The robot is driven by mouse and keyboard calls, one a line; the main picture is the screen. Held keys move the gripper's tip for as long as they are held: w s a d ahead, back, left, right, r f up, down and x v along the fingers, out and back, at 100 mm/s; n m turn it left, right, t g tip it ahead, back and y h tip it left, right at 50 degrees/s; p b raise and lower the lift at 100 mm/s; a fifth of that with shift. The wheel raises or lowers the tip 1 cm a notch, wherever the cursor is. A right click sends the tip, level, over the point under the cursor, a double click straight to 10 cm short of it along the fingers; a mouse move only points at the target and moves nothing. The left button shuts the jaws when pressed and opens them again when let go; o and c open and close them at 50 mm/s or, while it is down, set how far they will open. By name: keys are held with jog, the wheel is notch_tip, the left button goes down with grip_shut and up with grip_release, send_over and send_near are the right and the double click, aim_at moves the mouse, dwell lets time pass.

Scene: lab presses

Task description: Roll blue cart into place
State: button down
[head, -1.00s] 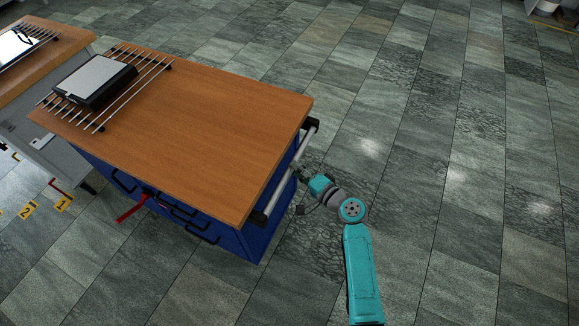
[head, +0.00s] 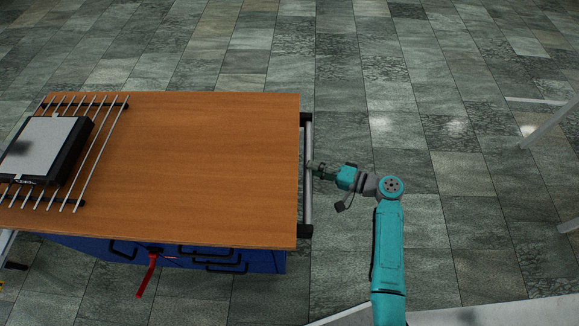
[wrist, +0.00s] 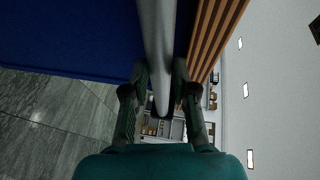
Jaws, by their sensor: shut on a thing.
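The blue cart (head: 270,262) has a wooden top (head: 215,165) and blue drawers with black handles along its near side. A grey metal push bar (head: 308,190) runs along its right end between two black brackets. My gripper (head: 313,169) is at the middle of this bar, reaching in from the right. In the wrist view, my gripper (wrist: 162,88) has a finger on either side of the bar (wrist: 156,35) and is shut on it. The cart's blue end panel (wrist: 65,35) fills the upper left there. The cart's wheels are hidden.
A dark device with a pale top (head: 42,150) sits on a rack of metal rods (head: 92,150) at the left of the cart top. A red lever (head: 147,275) sticks out from the drawer side. White frame legs (head: 550,125) stand at right. Tiled floor behind the cart is clear.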

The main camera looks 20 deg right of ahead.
jog(key=s+d, duration=0.4)
jog(key=d, duration=0.6)
jog(key=shift+d+f, duration=0.25)
jog(key=shift+f, duration=0.2)
jog(key=c, duration=1.2)
grip_release()
jog(key=shift+w+r, duration=0.1)
jog(key=shift+r, duration=0.05)
jog(key=shift+d, duration=0.1)
jog(key=v, duration=1.2)
jog(key=shift+r, duration=0.15)
